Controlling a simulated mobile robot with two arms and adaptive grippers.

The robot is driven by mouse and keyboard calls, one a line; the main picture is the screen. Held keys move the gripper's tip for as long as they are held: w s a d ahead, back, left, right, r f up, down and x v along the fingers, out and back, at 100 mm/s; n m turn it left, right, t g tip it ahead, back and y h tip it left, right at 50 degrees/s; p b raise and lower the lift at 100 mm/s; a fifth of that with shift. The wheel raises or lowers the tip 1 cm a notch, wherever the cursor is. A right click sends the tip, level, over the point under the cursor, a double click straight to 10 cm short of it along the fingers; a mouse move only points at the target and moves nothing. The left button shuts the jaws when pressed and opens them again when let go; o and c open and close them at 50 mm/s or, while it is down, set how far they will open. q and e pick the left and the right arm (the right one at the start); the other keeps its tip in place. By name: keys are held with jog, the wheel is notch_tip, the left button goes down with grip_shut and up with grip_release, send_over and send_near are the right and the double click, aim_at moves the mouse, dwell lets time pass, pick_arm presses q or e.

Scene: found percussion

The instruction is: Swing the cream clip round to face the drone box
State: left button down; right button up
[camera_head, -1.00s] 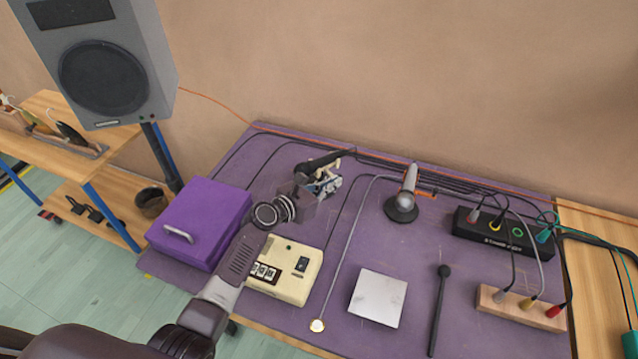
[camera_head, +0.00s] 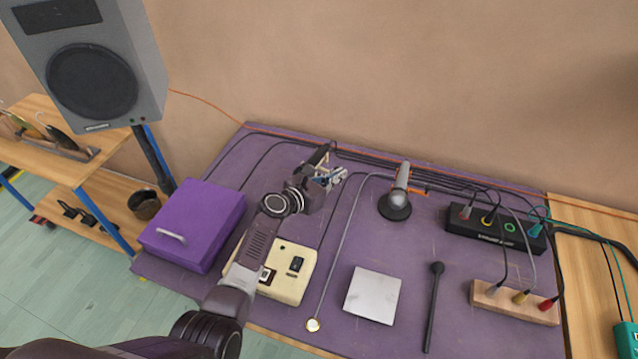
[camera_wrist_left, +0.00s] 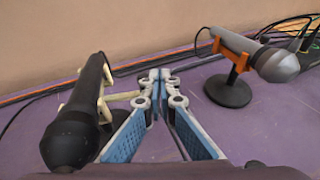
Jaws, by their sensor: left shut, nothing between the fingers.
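The cream clip (camera_wrist_left: 109,97) shows in the left wrist view, around a black microphone (camera_wrist_left: 77,125) left of my fingers. A cream bar from it reaches toward my left fingertips. In the head view the black microphone (camera_head: 317,158) lies just behind my left gripper (camera_head: 335,178), which hides most of the clip. My left gripper (camera_wrist_left: 160,76) is shut and empty beside the clip; whether it touches is unclear. A cream box (camera_head: 293,284) with a black switch, probably the drone box, sits in front, partly covered by my left arm. My right gripper is out of view.
A grey microphone (camera_head: 401,185) on a round black stand is right of my gripper. A purple case (camera_head: 196,222) stands left. A white plate (camera_head: 373,293), a mallet (camera_head: 433,305) and a black jack box (camera_head: 495,230) with cables are to the right.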

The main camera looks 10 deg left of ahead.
pick_arm(q)
jog(key=shift+w+d, duration=0.25)
jog(key=shift+w, duration=0.25)
dwell(0.3)
jog(key=shift+s+d, duration=0.1)
dwell(0.3)
